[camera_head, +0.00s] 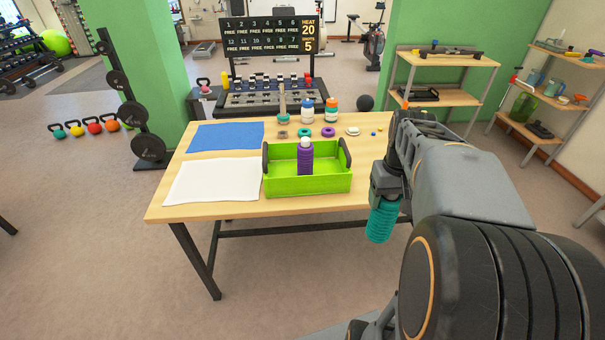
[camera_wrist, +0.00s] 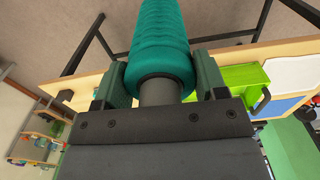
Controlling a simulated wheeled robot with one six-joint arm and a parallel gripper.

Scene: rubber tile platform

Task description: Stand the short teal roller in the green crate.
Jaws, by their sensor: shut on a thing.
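The short teal roller (camera_head: 382,220) is ridged and hangs below my gripper (camera_head: 385,186), near the table's front right edge. In the wrist view the teal roller (camera_wrist: 161,45) sits between the two fingers of my gripper (camera_wrist: 158,85), which is shut on it. The green crate (camera_head: 320,183) stands on the table, left of my gripper, with dark handles at both ends. The crate also shows at the right of the wrist view (camera_wrist: 237,77). A purple bottle (camera_head: 305,160) with a white cap stands upright in the crate. The roller is outside the crate.
The wooden table (camera_head: 230,209) bears a white towel (camera_head: 213,180) and a blue mat (camera_head: 227,135) at left. Blue (camera_head: 307,111) and orange (camera_head: 332,110) topped bottles, small rings and a white disc stand behind the crate. Shelves (camera_head: 440,80) stand at the back right.

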